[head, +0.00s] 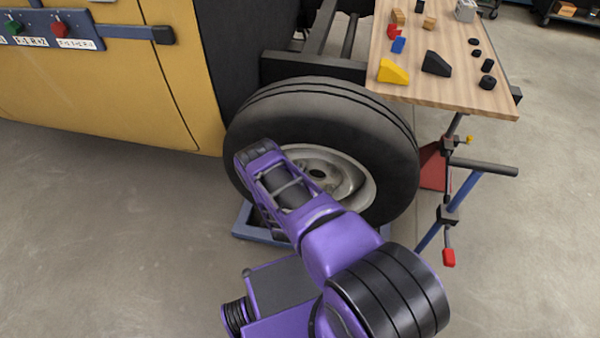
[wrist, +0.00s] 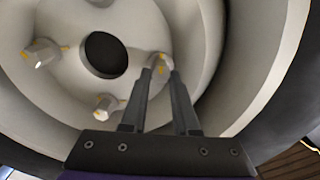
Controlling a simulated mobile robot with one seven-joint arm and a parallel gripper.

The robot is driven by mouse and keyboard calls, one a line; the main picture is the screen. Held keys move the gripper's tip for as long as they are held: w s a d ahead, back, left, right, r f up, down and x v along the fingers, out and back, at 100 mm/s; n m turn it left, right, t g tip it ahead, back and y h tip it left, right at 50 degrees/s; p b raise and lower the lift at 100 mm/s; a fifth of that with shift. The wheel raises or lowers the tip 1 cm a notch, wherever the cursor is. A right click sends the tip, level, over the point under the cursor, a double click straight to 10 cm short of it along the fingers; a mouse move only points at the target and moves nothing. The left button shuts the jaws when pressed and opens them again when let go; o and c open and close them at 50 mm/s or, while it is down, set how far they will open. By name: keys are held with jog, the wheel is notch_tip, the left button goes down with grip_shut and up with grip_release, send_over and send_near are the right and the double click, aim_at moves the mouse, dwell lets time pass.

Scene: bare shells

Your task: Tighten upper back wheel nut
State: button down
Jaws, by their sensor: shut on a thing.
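The wheel has a black tyre (head: 393,150) and a pale metal rim (head: 358,192) in the head view. My own arm covers the rim's left part, so my fingertips and the nuts there are hidden. In the wrist view the hub face has a dark round centre hole (wrist: 106,55). My gripper (wrist: 160,72) is shut on a wheel nut (wrist: 158,62) right of that hole, a fingertip on either side. Two other nuts with yellow marks show, one at the left (wrist: 41,54) and one below the hole (wrist: 108,106). I cannot tell how tight the held nut is.
A yellow vehicle body (head: 130,85) stands left of the wheel. A wooden table top (head: 450,92) with blocks and small black parts is at the upper right, on a stand with a blue leg (head: 462,200). A blue frame (head: 250,232) lies below the wheel. The floor at left is clear.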

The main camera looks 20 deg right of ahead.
jog(key=m, duration=0.4)
jog(key=shift+d+m, duration=0.15)
jog(key=shift+m, duration=0.15)
jog(key=m, duration=0.3)
jog(key=shift+f+m, duration=0.15)
jog(key=shift+m, duration=0.25)
jog(key=m, duration=0.4)
jog(key=shift+f+m, duration=0.1)
jog(key=shift+m, duration=1.7)
jog(key=c, duration=0.7)
grip_release()
jog(key=shift+o, duration=0.2)
jog(key=shift+s+a+f, duration=0.1)
jog(key=shift+a, duration=0.1)
